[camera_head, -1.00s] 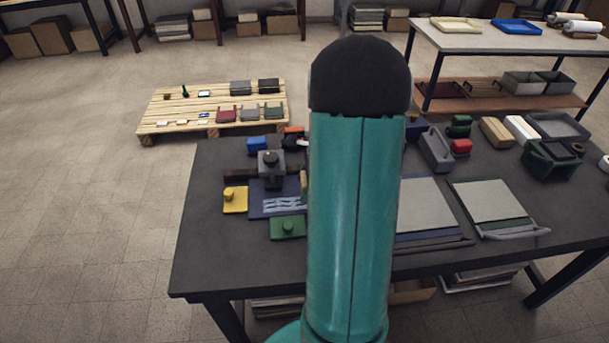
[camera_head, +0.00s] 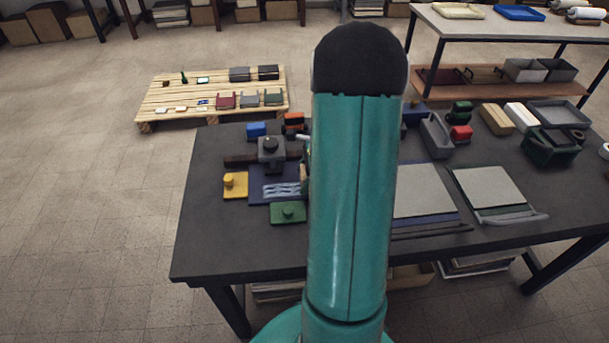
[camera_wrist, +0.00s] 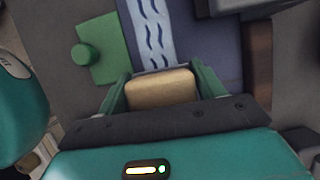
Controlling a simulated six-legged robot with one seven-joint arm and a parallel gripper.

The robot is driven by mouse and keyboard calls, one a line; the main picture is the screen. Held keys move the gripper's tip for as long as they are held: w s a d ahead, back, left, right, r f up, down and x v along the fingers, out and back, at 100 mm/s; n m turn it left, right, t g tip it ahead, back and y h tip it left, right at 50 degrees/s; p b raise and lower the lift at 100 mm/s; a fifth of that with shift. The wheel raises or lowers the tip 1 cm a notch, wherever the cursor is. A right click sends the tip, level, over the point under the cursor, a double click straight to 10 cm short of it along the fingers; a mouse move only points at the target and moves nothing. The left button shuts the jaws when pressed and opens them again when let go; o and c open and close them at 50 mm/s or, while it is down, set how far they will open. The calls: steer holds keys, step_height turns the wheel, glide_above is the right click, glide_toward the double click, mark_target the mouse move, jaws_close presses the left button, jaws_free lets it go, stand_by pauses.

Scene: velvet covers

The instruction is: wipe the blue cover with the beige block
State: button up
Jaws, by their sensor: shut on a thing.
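The blue cover (camera_head: 259,171) lies flat on the dark table, with a pale strip of wavy lines on it. In the wrist view the blue cover (camera_wrist: 212,38) shows beyond my fingers, its pale strip running up to the block. My gripper (camera_wrist: 162,86) is shut on the beige block (camera_wrist: 162,91), with a green finger on each side. The block is at the near end of the strip; I cannot tell whether it touches the cover. In the head view my arm hides most of the gripper and the cover's right part.
A green piece with a knob (camera_head: 288,212) and a yellow one (camera_head: 235,185) sit beside the cover. A grey knobbed block (camera_head: 271,150) stands at its back edge, near a brown bar (camera_head: 240,160). Bare table lies in front.

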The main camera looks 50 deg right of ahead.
mark_target(257, 192)
steer(key=shift+f, duration=1)
steer(key=shift+w+a, duration=0.1)
steer(key=shift+w+a+r, duration=0.15)
steer(key=shift+w+a, duration=0.85)
steer(key=shift+a, duration=0.15)
steer(key=shift+w+a, duration=0.95)
steer(key=shift+a, duration=0.25)
steer(key=shift+w+a, duration=1.05)
steer(key=shift+a, duration=0.15)
steer(key=shift+w+a+f, duration=0.2)
steer(key=shift+w+a, duration=0.8)
steer(key=shift+a, duration=0.25)
steer(key=shift+s+d+r, duration=0.2)
steer(key=shift+s+d, duration=0.8)
steer(key=shift+d, duration=0.3)
steer(key=shift+s+d+f, duration=0.15)
steer(key=shift+s+d, duration=1.45)
steer(key=shift+d, duration=0.2)
steer(key=shift+s+d+f, duration=0.15)
steer(key=shift+s+d, duration=1.4)
steer(key=shift+d, duration=0.25)
